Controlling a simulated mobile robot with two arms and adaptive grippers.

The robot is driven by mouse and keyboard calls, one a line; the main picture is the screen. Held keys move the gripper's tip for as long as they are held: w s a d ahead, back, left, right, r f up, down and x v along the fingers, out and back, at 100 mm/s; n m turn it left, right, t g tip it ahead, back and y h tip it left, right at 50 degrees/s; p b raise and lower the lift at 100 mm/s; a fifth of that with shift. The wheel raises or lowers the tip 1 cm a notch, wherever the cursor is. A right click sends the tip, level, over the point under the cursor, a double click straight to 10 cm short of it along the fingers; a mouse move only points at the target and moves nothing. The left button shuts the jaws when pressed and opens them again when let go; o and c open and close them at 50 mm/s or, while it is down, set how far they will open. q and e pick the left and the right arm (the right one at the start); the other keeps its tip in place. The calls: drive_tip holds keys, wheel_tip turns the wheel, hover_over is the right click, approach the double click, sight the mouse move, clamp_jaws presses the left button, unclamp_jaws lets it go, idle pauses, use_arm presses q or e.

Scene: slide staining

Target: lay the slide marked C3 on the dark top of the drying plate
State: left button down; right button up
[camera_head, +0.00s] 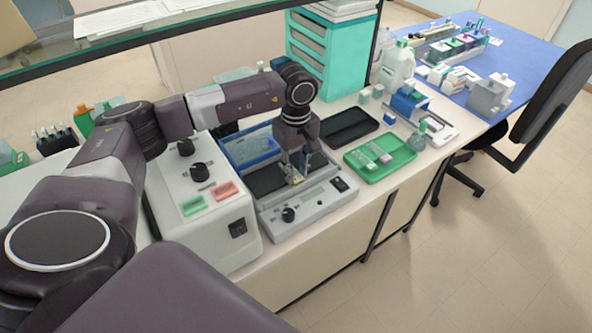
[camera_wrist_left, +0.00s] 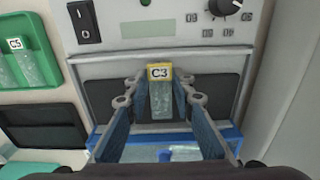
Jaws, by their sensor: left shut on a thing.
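The slide marked C3 (camera_wrist_left: 161,98) has a yellow label end and a clear glass body. My left gripper (camera_head: 295,177) is shut on it; in the left wrist view the slide sits between the two blue-padded fingers. The gripper points down over the dark top (camera_head: 266,181) of the grey drying plate (camera_head: 312,204). In the left wrist view the dark top (camera_wrist_left: 104,100) shows on both sides of the slide, which lies over its middle. I cannot tell whether the slide touches the surface. The right gripper is not in view.
A blue tray (camera_head: 238,148) lies behind the dark top. A green tray (camera_head: 404,158) with slides is to the right, one marked C5 (camera_wrist_left: 17,46). A black tray (camera_head: 350,126) lies behind it. A white machine (camera_head: 222,219) with knobs stands close on the left.

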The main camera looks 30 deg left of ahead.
use_arm(q)
drive_tip(key=shift+f, duration=0.15)
drive_tip(key=c, duration=1.6)
unclamp_jaws()
drive_tip(key=shift+r, duration=0.4)
wheel_tip(320, 180, up, 11)
drive_tip(key=shift+r, duration=0.1)
